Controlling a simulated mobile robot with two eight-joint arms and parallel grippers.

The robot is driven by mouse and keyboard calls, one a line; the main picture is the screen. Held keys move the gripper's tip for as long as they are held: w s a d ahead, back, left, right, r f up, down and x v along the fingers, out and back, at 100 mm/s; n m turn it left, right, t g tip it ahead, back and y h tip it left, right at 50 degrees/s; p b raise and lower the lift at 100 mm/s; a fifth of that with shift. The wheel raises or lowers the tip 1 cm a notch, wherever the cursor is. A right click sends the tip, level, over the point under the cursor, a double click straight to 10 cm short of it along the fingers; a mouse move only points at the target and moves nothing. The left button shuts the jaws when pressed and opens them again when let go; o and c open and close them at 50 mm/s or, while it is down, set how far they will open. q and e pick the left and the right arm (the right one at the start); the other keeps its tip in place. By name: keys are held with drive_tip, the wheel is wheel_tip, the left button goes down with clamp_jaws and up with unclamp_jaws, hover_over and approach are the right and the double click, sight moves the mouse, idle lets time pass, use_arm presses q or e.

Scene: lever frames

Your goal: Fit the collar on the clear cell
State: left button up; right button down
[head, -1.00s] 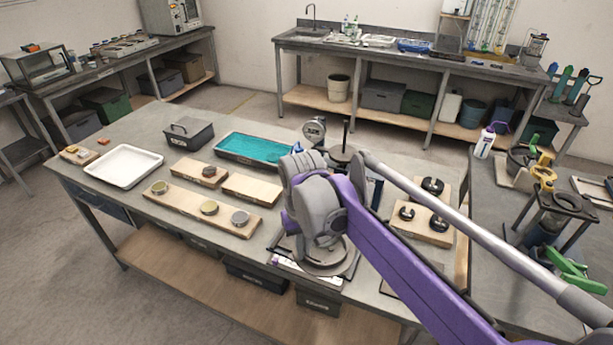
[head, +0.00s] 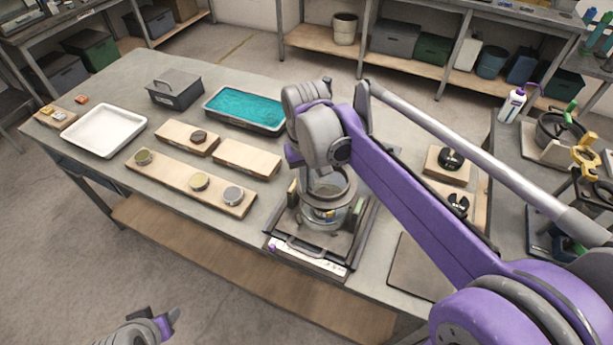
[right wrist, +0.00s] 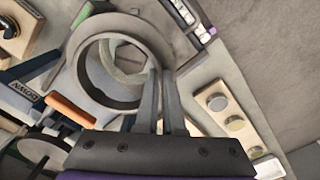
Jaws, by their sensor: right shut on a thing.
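The collar is a thick grey ring (head: 328,190), held level by my right gripper (head: 322,178) over the clear cell. The clear cell (head: 326,217) is a glass vessel on a dark stand (head: 290,234) near the table's front edge. In the right wrist view the two fingers of my right gripper (right wrist: 160,80) are shut on the rim of the collar (right wrist: 86,88). A pale round rim shows through the opening, off-centre; the collar hides much of the cell. I cannot tell whether collar and cell touch. My left gripper (head: 165,322) is partly in view at lower left, away from the table.
A board with several round weights (head: 190,184), a white tray (head: 104,130) and a teal basin (head: 243,108) lie left of the stand. Boards with black knobs (head: 450,160) stand to the right. A flat grey plate (head: 418,268) lies at front right.

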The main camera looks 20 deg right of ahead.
use_arm(q)
drive_tip(key=shift+s+f+b, duration=0.3)
drive_tip(key=shift+f+b, duration=0.3)
drive_tip(key=shift+f, duration=0.3)
drive_tip(key=shift+s+f+b, duration=0.35)
drive_tip(key=shift+f+b, duration=0.3)
drive_tip(key=shift+f, duration=0.25)
drive_tip(key=shift+s+f+b, duration=0.3)
drive_tip(key=shift+f+b, duration=0.3)
drive_tip(key=shift+f, duration=0.3)
use_arm(e)
drive_tip(key=shift+f, duration=3.65)
use_arm(q)
drive_tip(key=shift+f, duration=0.15)
use_arm(e)
drive_tip(key=shift+f, duration=0.3)
drive_tip(key=c, duration=1)
unclamp_jaws()
drive_tip(key=shift+o, duration=0.2)
drive_tip(key=shift+r, duration=0.1)
